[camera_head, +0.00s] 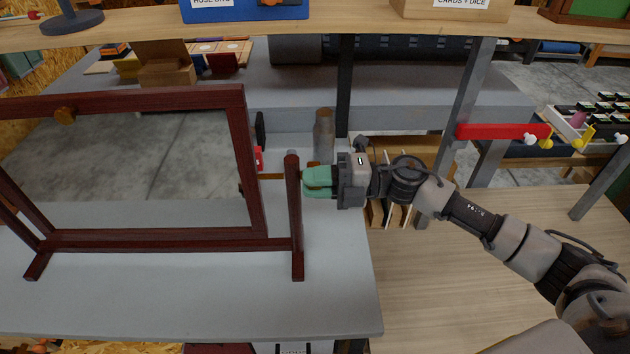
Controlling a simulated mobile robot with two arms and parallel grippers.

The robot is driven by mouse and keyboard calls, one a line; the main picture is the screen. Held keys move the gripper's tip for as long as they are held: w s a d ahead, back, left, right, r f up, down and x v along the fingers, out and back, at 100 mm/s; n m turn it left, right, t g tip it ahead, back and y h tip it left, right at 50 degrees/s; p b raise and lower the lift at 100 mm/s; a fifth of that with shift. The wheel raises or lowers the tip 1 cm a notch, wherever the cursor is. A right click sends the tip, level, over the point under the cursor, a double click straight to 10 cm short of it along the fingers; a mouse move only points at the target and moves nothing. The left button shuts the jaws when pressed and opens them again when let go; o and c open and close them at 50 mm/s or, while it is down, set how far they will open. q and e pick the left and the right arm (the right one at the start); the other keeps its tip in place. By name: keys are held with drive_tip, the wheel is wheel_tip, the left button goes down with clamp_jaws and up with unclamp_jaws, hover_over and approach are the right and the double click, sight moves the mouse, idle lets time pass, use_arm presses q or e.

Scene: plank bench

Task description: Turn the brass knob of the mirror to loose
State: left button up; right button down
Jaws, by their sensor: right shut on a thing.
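The mirror (238,150) has a dark red wooden frame and stands on the grey bench top at the left. Its right post (295,220) is upright, with a short brass-coloured pivot (271,177) between frame and post. My right gripper (318,182), with green fingers, reaches in from the right and is shut at the outer side of this post. The brass knob is hidden by the fingers, so its setting cannot be read. My left gripper is not in view.
A grey-brown bottle-like object (324,134) stands behind the right post. A wooden rack (388,212) is behind my right wrist. A plank shelf (330,22) crosses above. The grey bench top (335,290) is clear in front of the post.

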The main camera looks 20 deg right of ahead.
drive_tip(key=c, duration=1)
unclamp_jaws()
drive_tip(key=shift+c, duration=0.2)
drive_tip(key=shift+d, duration=0.1)
drive_tip(key=shift+s+d+f, duration=0.1)
drive_tip(key=shift+d+f, duration=0.05)
drive_tip(key=shift+d, duration=0.2)
drive_tip(key=b+v, duration=0.3)
drive_tip(key=v, duration=0.7)
drive_tip(key=shift+b, duration=0.35)
